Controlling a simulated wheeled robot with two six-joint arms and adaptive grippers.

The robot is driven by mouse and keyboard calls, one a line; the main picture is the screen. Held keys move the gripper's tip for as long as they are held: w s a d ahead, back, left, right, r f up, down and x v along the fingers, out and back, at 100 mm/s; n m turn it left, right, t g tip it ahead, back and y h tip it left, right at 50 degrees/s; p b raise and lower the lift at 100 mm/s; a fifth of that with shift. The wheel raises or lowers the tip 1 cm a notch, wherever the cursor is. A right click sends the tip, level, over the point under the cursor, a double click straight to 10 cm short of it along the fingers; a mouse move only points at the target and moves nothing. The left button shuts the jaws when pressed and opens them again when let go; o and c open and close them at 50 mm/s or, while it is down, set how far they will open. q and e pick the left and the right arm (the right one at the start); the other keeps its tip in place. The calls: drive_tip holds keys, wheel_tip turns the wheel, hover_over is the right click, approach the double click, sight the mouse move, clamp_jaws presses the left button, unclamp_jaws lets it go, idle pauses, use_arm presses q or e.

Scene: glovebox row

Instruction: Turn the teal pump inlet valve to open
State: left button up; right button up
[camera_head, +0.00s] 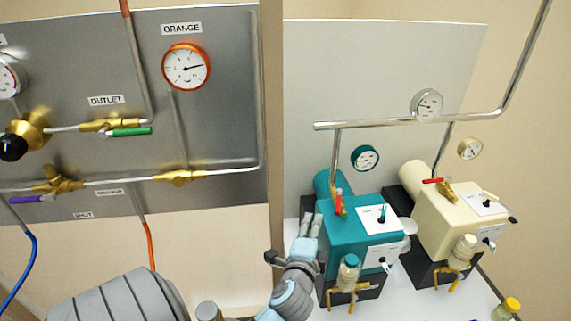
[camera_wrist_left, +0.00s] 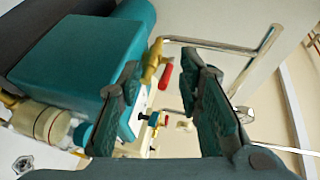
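The teal pump (camera_head: 345,238) stands on the white bench in the head view. Its inlet valve (camera_head: 340,204) is brass with a red lever, beside the pipe at the pump's rear left. In the left wrist view the teal pump body (camera_wrist_left: 85,65) fills the left side, and the brass valve (camera_wrist_left: 152,62) with its red lever (camera_wrist_left: 166,76) shows between the fingers. My left gripper (camera_head: 312,220) is at the pump's left side, near the valve. In the wrist view its fingers (camera_wrist_left: 160,68) are apart, and I see no clear contact with the lever. My right gripper is not in view.
A cream pump (camera_head: 445,225) with its own red-handled valve stands right of the teal one. Overhead pipe (camera_head: 400,122) and vertical pipes run close behind. Sample bottles stand in front of both pumps. A grey gauge panel (camera_head: 215,110) is at left.

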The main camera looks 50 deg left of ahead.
use_arm(q)
drive_tip(key=s+d+f+n+g+h+b, duration=0.1)
drive_tip(key=s+f, duration=0.3)
drive_tip(key=f, duration=0.8)
drive_tip(key=s+d+f+n+g+h+b, duration=0.1)
drive_tip(key=s+f, duration=0.4)
drive_tip(key=f, duration=0.7)
drive_tip(key=s+d+f+n+g+h+b, duration=0.2)
drive_tip(key=s+d+f+g+h, duration=0.1)
drive_tip(key=f, duration=1)
drive_tip(key=shift+s+n+g+h, duration=0.3)
drive_tip(key=shift+s+g, duration=0.55)
drive_tip(key=shift+g, duration=0.25)
